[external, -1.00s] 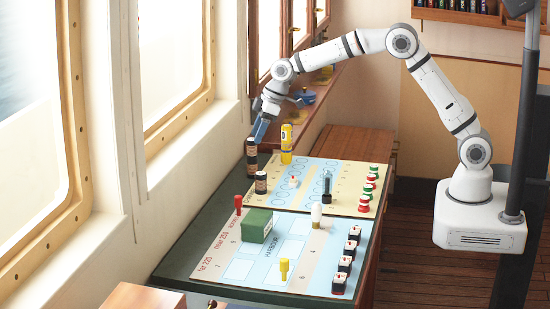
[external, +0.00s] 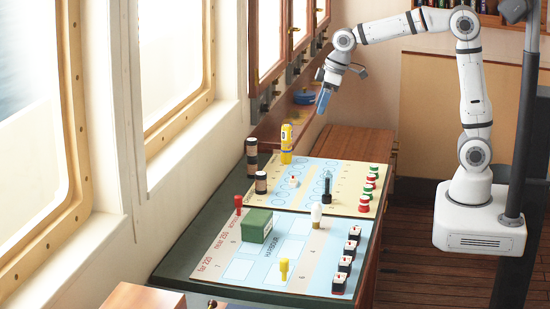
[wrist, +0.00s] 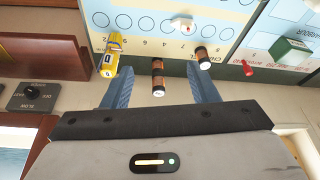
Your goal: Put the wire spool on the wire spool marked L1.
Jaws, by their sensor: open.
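Two wire spools, brown with black ends, stand one on the other at the far left edge of the chart table; the upper spool (external: 251,147) sits on the lower spool (external: 251,168) and the stack looks upright. A separate spool (external: 261,183) stands just in front of it. In the wrist view the stack (wrist: 157,78) shows between my fingers in the picture, with the separate spool (wrist: 203,57) to its right. No L1 marking is readable. My gripper (external: 323,101) is open and empty, raised in the air to the right of the stack and clear of it.
A yellow bottle-like piece (external: 286,145) stands right of the stack. Window frames and a ledge line the left wall.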

